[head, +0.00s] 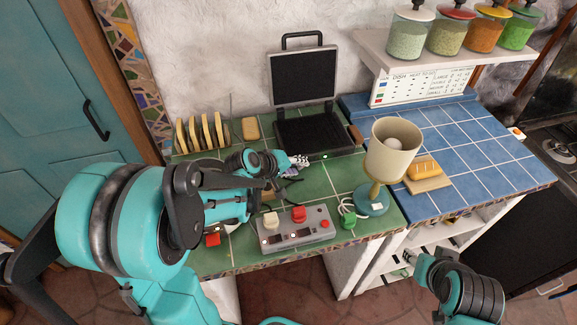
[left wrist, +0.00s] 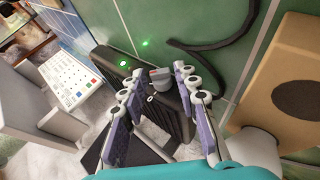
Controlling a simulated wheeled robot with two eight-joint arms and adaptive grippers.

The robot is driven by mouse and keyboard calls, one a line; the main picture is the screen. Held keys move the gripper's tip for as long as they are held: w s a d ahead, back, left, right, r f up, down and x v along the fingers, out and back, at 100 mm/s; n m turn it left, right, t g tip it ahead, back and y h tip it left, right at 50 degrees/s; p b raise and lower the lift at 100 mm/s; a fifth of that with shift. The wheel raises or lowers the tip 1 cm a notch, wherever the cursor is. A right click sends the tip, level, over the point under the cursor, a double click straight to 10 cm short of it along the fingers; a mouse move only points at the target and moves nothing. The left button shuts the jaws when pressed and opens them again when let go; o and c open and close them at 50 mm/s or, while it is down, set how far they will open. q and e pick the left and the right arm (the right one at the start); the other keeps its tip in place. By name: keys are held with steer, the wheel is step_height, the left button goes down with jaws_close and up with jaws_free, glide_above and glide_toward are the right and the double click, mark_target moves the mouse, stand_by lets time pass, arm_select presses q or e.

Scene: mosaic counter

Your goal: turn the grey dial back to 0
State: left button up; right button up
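The grey dial (left wrist: 160,77) shows in the left wrist view on the edge of a black grill (left wrist: 118,64), beside a lit green lamp (left wrist: 124,63). It has a small red mark; I cannot read its setting. My left gripper (left wrist: 159,70) is open, with one finger on each side of the dial and gaps apparently between. In the head view, the left gripper (head: 300,161) is at the front of the open-lidded grill (head: 303,78), and I cannot make out the dial there. My right arm is low at the right; its fingers are not clear.
A grey control box (head: 296,237) with cream and red knobs sits at the counter's front. A lamp (head: 391,150) stands right of the grill. Bread slices in a rack (head: 203,132) stand left. A dark cord (left wrist: 222,62) lies by the grill. Blue tiles (head: 460,135) are mostly free.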

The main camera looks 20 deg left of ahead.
arm_select(q)
steer(key=v, duration=1.1)
steer(key=shift+s+r, duration=0.1)
steer(key=shift+s, duration=0.05)
steer(key=shift+a, duration=0.1)
